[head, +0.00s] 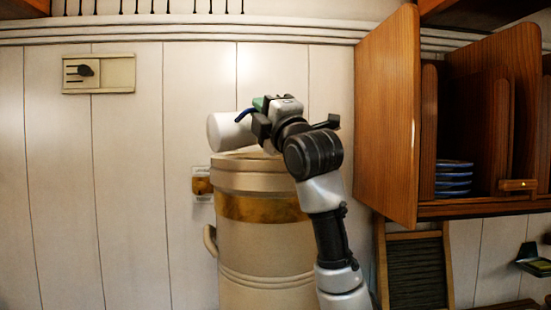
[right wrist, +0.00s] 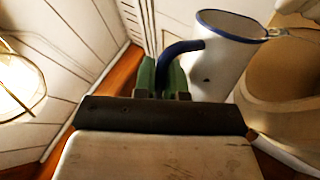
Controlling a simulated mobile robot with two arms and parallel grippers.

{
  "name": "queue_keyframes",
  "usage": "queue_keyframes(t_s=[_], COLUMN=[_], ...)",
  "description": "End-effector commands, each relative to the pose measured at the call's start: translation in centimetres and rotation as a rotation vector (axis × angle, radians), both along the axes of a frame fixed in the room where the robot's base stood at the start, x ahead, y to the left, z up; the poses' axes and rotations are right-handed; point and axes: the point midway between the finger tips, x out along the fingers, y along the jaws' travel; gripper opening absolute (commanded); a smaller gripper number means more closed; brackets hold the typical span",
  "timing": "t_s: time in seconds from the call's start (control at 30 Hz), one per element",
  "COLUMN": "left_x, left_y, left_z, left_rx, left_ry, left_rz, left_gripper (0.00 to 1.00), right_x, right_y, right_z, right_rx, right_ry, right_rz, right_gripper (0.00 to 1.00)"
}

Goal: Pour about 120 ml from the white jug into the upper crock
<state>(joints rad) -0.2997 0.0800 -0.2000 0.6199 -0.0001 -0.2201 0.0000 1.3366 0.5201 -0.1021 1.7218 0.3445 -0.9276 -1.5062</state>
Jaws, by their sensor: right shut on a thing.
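The white jug (head: 222,131) is strongly tilted at the top left of the large beige crock (head: 265,180), its closed end to the left. My right gripper (head: 262,117) is shut on the jug's blue handle. In the right wrist view, the green fingertips (right wrist: 168,78) pinch the handle, and the jug's blue-rimmed mouth (right wrist: 232,24) points towards the crock's opening (right wrist: 293,80). A small pale shape shows at the lip; I cannot tell whether it is liquid. The crock's inside is mostly hidden in the head view. My left gripper is not in view.
An open wooden cabinet door (head: 387,120) stands close to the right of my right arm. Blue plates (head: 454,178) sit in the cabinet. A washboard-like panel (head: 416,270) is below. The panelled wall is behind the crock, with clear space to the left.

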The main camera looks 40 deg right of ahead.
Motion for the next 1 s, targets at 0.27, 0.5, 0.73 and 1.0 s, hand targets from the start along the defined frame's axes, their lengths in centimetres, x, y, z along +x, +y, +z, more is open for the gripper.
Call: queue_keyframes(t_s=[0.27, 0.5, 0.73, 1.0], left_x=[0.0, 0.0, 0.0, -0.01], left_y=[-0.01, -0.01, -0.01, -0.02], left_z=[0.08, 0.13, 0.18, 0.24], left_rx=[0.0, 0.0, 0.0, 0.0], left_ry=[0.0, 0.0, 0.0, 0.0], left_rz=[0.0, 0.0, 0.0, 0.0], left_gripper=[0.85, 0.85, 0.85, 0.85], right_x=[-0.09, -0.08, -0.08, -0.1], right_y=[-0.09, -0.17, -0.25, -0.35], right_z=[0.19, 0.26, 0.33, 0.42], right_rx=[0.015, 0.03, 0.043, 0.058], right_ry=[-0.008, -0.011, -0.015, -0.018], right_rz=[0.001, 0.001, 0.001, 0.002], right_gripper=[0.0, 0.0, 0.0, 0.0])
